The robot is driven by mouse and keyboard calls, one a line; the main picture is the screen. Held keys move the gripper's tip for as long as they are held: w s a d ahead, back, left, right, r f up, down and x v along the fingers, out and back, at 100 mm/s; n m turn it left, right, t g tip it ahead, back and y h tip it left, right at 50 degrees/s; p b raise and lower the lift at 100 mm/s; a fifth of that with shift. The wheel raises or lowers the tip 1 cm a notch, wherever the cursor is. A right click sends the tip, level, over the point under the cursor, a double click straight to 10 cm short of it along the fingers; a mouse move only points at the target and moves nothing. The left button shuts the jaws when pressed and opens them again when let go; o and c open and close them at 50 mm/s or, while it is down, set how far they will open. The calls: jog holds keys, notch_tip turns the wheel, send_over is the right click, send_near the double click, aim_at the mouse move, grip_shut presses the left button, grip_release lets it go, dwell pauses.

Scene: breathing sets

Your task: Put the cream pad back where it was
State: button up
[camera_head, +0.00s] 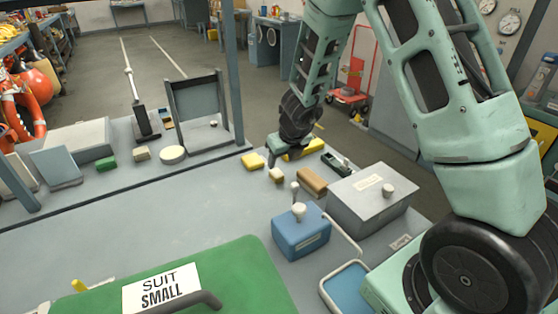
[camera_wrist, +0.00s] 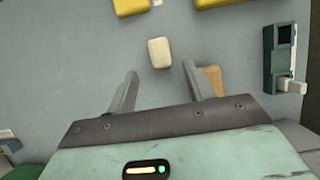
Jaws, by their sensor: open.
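A small cream pad (camera_head: 276,175) lies on the grey bench top, just below my gripper in the head view. In the wrist view the cream pad (camera_wrist: 159,52) lies flat beyond the fingertips, roughly in line with the gap between them, and no finger touches it. My gripper (camera_wrist: 160,76) is open and empty, pointing down at the bench. In the head view my gripper (camera_head: 279,154) is partly hidden by my own wrist. A tan block (camera_head: 142,153) and a round cream disc (camera_head: 172,154) sit farther left on the bench.
Yellow blocks (camera_head: 252,161) lie close to the pad. A brown block (camera_head: 312,181), a dark green device (camera_head: 335,164), a grey box (camera_head: 371,199) and a blue box (camera_head: 300,233) stand to the right and in front. The bench's left middle is clear.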

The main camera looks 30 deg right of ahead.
jog(key=s+a+r+n+y+p, duration=0.2)
jog(key=s+a+r+n, duration=0.3)
jog(key=a+r+n, duration=0.4)
jog(key=s+a+r+n+g, duration=0.1)
jog(key=s+a+r+n, duration=0.1)
jog(key=s+a+n, duration=0.3)
jog(key=s+a+r+n+g+y, duration=0.1)
jog(key=s+a+r+n+g, duration=0.1)
jog(key=s+a+n, duration=0.3)
jog(key=s+a+r+n+g, duration=0.1)
jog(key=s+a+r+n, duration=0.1)
jog(key=s+a+n, duration=0.3)
jog(key=shift+s+r+n, duration=0.1)
jog(key=shift+s+n, duration=0.65)
jog(key=shift+n, duration=0.65)
jog(key=shift+s+r+n, duration=0.1)
jog(key=shift+s+n, duration=0.65)
jog(key=shift+n, duration=0.65)
jog(key=shift+s+r+n, duration=0.1)
jog(key=shift+s+n, duration=0.65)
jog(key=shift+n, duration=0.65)
jog(key=s+d+n+h, duration=0.2)
jog(key=s+n, duration=0.5)
jog(key=n, duration=0.4)
jog(key=shift+s+d+r+g, duration=0.3)
jog(key=shift+s+d+r, duration=0.05)
jog(key=shift+s+r, duration=0.1)
jog(key=shift+a, duration=0.1)
